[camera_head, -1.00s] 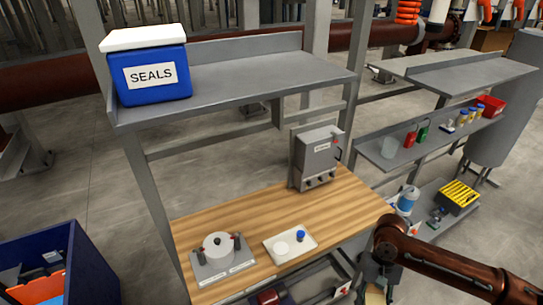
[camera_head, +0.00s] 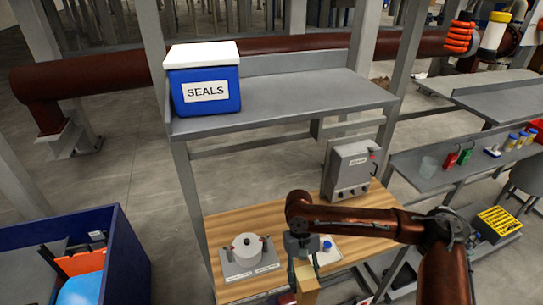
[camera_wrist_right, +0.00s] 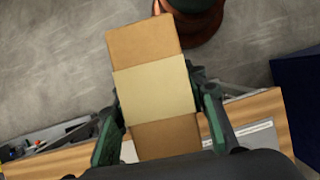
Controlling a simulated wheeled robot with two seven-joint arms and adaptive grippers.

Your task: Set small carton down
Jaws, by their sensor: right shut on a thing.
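The small carton (camera_head: 307,286) is a brown cardboard box with a paler band around its middle. My right gripper (camera_head: 301,258) is shut on it and holds it at the front part of the wooden worktop; I cannot tell its height over the wood. In the right wrist view the carton (camera_wrist_right: 155,92) lies between the two green fingers of the gripper (camera_wrist_right: 158,118), with its brown ends sticking out on both sides. My left gripper is not in view.
The wooden worktop (camera_head: 222,222) carries a round lidded device on a plate (camera_head: 248,250), a grey control box (camera_head: 348,170) and a partly hidden white tray (camera_head: 328,256). A blue SEALS box (camera_head: 203,88) stands on the upper shelf (camera_head: 300,95). A blue bin (camera_head: 122,250) is at the left.

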